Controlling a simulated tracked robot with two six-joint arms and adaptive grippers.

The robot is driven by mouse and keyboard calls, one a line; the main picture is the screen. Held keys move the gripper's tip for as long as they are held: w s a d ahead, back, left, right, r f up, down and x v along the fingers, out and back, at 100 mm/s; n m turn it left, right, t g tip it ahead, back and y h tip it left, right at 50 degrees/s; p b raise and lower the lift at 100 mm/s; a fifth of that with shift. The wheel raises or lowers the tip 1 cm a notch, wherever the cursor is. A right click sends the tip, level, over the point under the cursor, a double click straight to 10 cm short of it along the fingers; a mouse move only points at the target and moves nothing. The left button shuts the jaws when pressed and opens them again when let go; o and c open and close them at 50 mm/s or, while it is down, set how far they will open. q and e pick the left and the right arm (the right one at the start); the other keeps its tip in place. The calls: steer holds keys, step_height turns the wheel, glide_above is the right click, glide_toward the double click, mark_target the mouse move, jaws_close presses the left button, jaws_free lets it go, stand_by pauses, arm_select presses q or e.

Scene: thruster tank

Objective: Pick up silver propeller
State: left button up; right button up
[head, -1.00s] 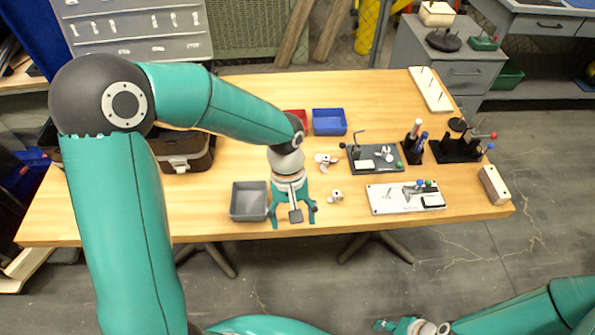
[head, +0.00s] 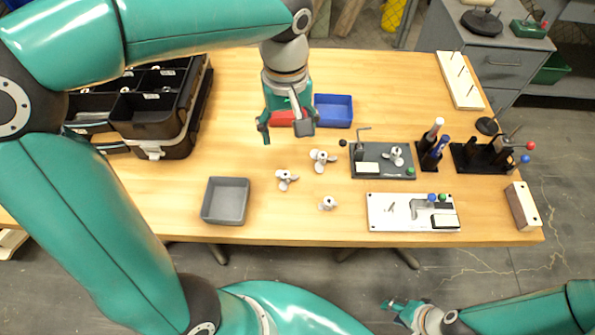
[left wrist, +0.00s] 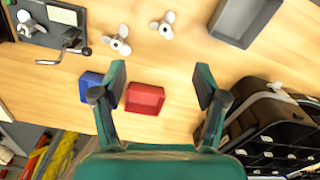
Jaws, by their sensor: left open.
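Three loose silver-grey three-bladed propellers lie on the wooden table in the head view: one at the back (head: 322,159), one at left (head: 287,180) and one nearer the front edge (head: 328,204). A similar one (head: 396,155) sits on the dark fixture. I cannot tell which is the named one. Two propellers show at the top of the left wrist view (left wrist: 117,40) (left wrist: 165,25). My left gripper (head: 288,132) is open and empty, beyond the loose propellers, by the red bin (head: 283,118). My right gripper (head: 396,308) is low at the front, its jaws unclear.
A blue bin (head: 334,110) stands beside the red one. A grey tray (head: 226,201) is left of the propellers, and a black compartment case (head: 160,115) stands further left. The dark fixture (head: 384,172), white plate (head: 413,212) and pen holder (head: 432,158) are at right.

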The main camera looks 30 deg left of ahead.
arm_select(q)
steer(key=b, duration=0.1)
glide_above(288, 174)
steer(key=f, duration=1.1)
steer(key=shift+d, duration=0.3)
steer(key=shift+a+f, duration=0.15)
steer(key=shift+f, duration=1.2)
steer(key=shift+a+f, duration=0.15)
steer(key=shift+f, duration=1.15)
steer(key=c, duration=1)
